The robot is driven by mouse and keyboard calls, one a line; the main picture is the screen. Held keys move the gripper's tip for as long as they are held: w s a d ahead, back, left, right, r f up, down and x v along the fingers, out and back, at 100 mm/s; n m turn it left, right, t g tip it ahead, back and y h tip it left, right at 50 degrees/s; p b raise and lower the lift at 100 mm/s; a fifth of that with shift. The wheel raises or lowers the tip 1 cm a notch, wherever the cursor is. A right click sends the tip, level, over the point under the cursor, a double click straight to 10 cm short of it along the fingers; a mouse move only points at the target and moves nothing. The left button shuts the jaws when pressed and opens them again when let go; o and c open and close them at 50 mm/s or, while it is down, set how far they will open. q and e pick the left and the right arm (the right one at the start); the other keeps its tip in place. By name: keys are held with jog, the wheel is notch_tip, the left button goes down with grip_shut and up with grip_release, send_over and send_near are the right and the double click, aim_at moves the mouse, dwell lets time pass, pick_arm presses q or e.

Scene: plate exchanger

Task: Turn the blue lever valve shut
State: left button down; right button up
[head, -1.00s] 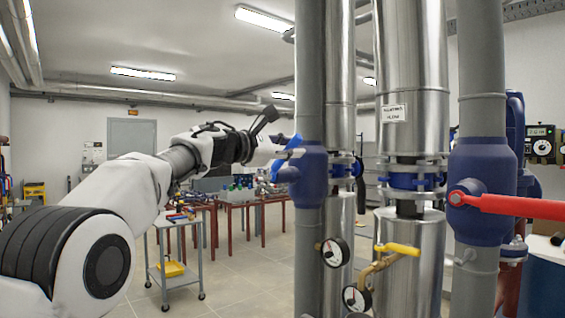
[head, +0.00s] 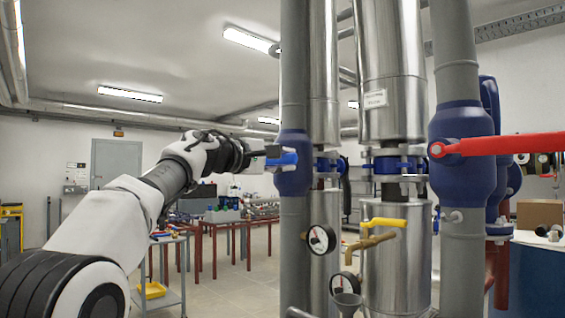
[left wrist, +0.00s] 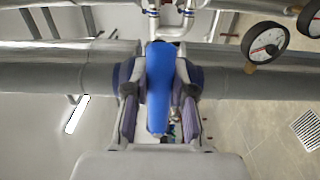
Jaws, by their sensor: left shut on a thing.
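The blue lever (head: 283,158) sits on the dark blue valve body (head: 294,178) of the left grey pipe in the head view. It points left from the body, roughly level and across the upright pipe. In the left wrist view the blue lever (left wrist: 158,90) runs between the two fingers, with the grey pipe (left wrist: 60,72) passing behind it. My left gripper (head: 270,155) is shut on the lever; its fingers (left wrist: 158,105) flank it on both sides. My right gripper is not in view.
A red lever (head: 500,145) sticks out right from another valve. A yellow handle (head: 384,223) and dial gauges (head: 320,239) are on the pipes below. A trolley (head: 165,275) and a workbench (head: 215,222) stand behind at left. Clear floor lies between them and the pipes.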

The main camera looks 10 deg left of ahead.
pick_arm(q)
jog(key=shift+f, duration=0.25)
jog(key=c, duration=0.9)
grip_release()
jog(key=shift+w, duration=0.1)
jog(key=shift+c, duration=0.2)
jog(key=shift+w+d, duration=0.1)
jog(key=shift+r, duration=0.1)
jog(key=shift+s+a, duration=0.5)
jog(key=v, duration=1)
jog(key=shift+s, duration=0.3)
jog(key=shift+w+a+f, duration=0.1)
jog(key=shift+a+f, duration=0.05)
jog(key=shift+f, duration=0.05)
